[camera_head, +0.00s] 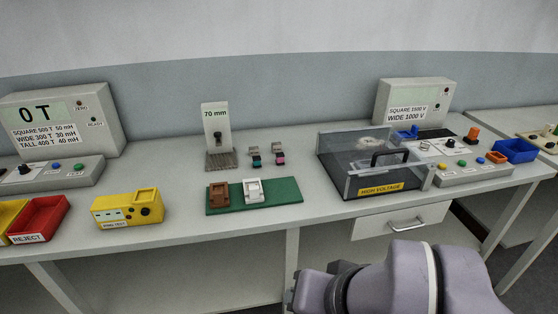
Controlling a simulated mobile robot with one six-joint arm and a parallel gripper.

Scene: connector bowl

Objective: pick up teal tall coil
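A small upright part with a teal band (256,161), which looks like the teal tall coil, stands on the white bench behind the green mat. Its top is grey and dark; finer detail is too small to tell. A similar part with a magenta band (279,159) stands just to its right, a narrow gap apart. My lilac-grey arm reaches in at the bottom right, in front of the bench and well apart from both parts. No gripper fingers can be made out.
A 70 mm gauge stand (217,135) is left of the coils. The green mat (285,189) in front bears a brown and a white part. A clear high-voltage box (345,178) stands right; a yellow tester (118,211) and red reject bin (38,219) left.

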